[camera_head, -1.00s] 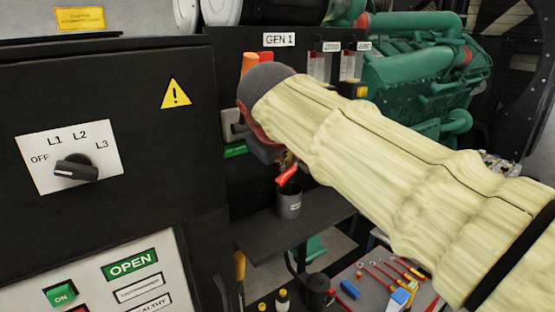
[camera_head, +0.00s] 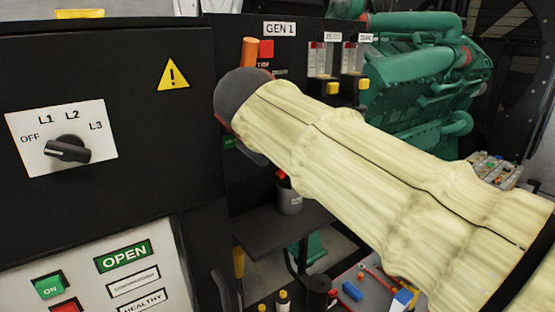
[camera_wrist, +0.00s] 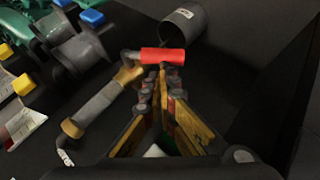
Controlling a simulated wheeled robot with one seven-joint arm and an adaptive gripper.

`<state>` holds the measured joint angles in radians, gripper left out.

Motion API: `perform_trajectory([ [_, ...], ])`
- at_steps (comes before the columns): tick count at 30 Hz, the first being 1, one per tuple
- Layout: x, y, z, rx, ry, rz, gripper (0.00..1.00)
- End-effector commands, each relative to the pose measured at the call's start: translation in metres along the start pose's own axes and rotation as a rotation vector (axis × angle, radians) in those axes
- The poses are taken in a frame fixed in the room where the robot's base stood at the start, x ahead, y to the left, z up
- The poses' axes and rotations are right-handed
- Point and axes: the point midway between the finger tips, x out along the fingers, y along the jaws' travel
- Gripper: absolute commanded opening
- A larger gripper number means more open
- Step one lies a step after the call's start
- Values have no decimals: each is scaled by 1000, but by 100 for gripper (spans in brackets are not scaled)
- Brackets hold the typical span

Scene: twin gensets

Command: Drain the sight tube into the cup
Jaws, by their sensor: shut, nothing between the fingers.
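The dark grey cup (camera_head: 289,199) stands upright on a black shelf below the panel. In the wrist view the cup (camera_wrist: 181,24) is at the top, beyond a red lever (camera_wrist: 163,56). A grey tube with brass ends (camera_wrist: 98,108), apparently the sight tube, runs to the left of my fingers, and its upper brass end is near the lever. My gripper (camera_wrist: 161,76) is shut and empty, its tips right at the lever; I cannot tell whether they touch. In the head view my arm hides the gripper and tube; a bit of red lever (camera_head: 281,175) shows above the cup.
The black shelf (camera_head: 275,236) has bare room left of the cup. Two gauges (camera_head: 320,62) with yellow blocks are on the GEN 1 panel above my arm. A black cabinet with a rotary switch (camera_head: 68,149) stands at the left. The green engine (camera_head: 420,80) is behind.

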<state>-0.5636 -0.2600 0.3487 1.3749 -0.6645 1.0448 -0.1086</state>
Motion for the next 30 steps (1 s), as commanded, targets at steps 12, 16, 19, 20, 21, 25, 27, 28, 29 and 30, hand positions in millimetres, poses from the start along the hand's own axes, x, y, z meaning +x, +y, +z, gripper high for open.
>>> perform_trajectory([
  [12, 15, -18, 9, -125, 1, 182, 0],
  [16, 20, -22, 13, -182, 1, 269, 0],
  [19, 24, -24, 16, -224, 0, 333, 0],
  [20, 25, -25, 16, -236, 1, 352, 0],
  [21, 26, -26, 17, -253, 1, 377, 0],
  [25, 30, -26, 20, -302, 1, 451, 0],
  [27, 32, -26, 21, -325, 0, 487, 0],
  [28, 32, -26, 22, -335, 0, 502, 0],
  [29, 33, -26, 22, -344, 0, 515, 0],
  [30, 34, -25, 23, -356, 0, 532, 0],
])
